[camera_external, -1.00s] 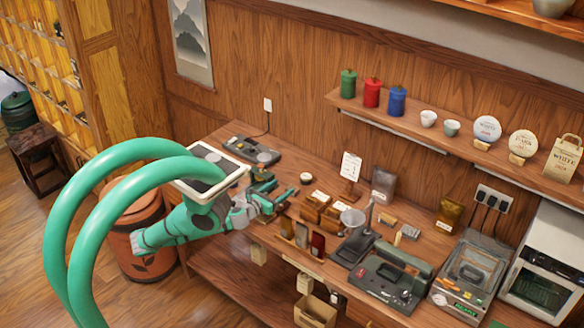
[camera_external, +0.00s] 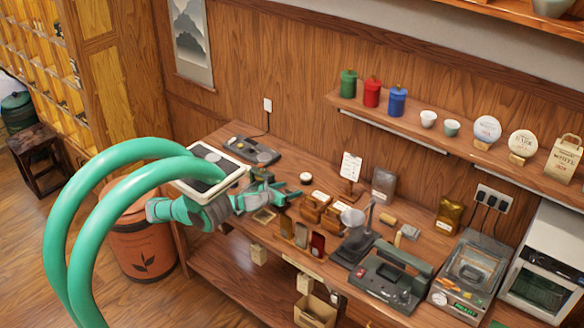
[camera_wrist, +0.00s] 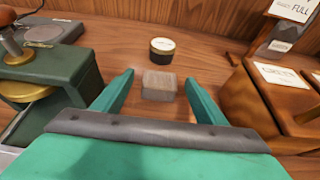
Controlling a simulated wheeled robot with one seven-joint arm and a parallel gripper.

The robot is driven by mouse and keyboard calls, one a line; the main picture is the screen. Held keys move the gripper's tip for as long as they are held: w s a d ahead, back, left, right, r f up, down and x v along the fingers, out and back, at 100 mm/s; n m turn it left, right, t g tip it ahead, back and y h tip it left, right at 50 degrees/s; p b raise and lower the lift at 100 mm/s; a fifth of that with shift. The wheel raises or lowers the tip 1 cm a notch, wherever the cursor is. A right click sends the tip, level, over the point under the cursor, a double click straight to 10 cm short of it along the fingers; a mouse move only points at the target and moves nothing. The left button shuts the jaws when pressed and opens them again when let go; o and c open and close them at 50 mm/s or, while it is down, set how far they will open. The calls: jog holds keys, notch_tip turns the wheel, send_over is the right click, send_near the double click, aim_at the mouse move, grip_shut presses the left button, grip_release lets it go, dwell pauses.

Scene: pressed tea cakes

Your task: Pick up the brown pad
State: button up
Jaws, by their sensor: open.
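A small grey-brown block (camera_wrist: 159,86), which looks like the brown pad, lies on the wooden table in the wrist view. My gripper (camera_wrist: 158,78) is open, with one green finger on each side of the block and visible space between them. Nothing is clamped. In the external view my gripper (camera_external: 286,195) is over the left part of the table, left of the wooden boxes. I cannot make out the block there.
A round dark tin with a pale lid (camera_wrist: 162,48) stands just behind the block. A dark green press (camera_wrist: 48,78) is close on the left. Brown labelled boxes (camera_wrist: 252,95) stand close on the right. The table behind the tin is bare.

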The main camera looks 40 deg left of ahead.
aim_at(293, 188)
jog(key=shift+x, duration=1.9)
jog(key=c, duration=1.1)
